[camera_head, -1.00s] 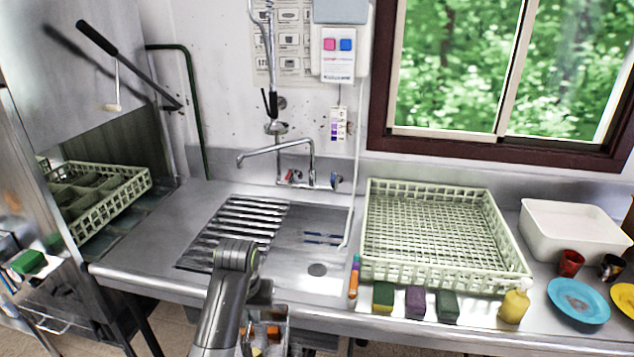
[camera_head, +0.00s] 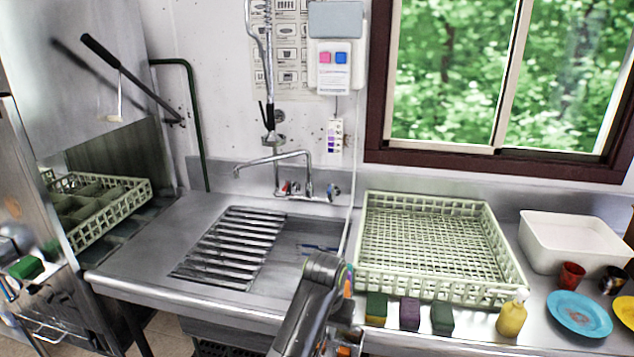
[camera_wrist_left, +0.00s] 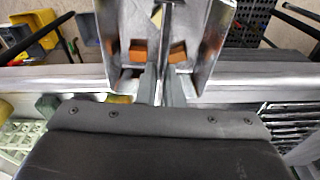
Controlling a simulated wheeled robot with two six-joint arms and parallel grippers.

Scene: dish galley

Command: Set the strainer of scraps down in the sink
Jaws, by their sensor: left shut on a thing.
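The strainer (camera_wrist_left: 210,42) is a metal, open-topped box with orange scraps in it. It fills the top middle of the left wrist view. My left gripper (camera_wrist_left: 160,88) is shut on its near wall. In the head view my left arm comes up from the bottom and hides most of the strainer; a bit of orange shows beside it. The strainer is near the counter's front edge, with floor behind it in the wrist view. The steel sink (camera_head: 290,268) lies beyond, with a slatted rack (camera_head: 232,245) over its left part. My right gripper is not in view.
A pale green dish rack (camera_head: 440,240) stands right of the sink. Several sponges (camera_head: 409,314) and a yellow bottle (camera_head: 511,316) line the front edge. The faucet (camera_head: 275,160) arches over the back of the sink. A white tub (camera_head: 572,245) stands at far right.

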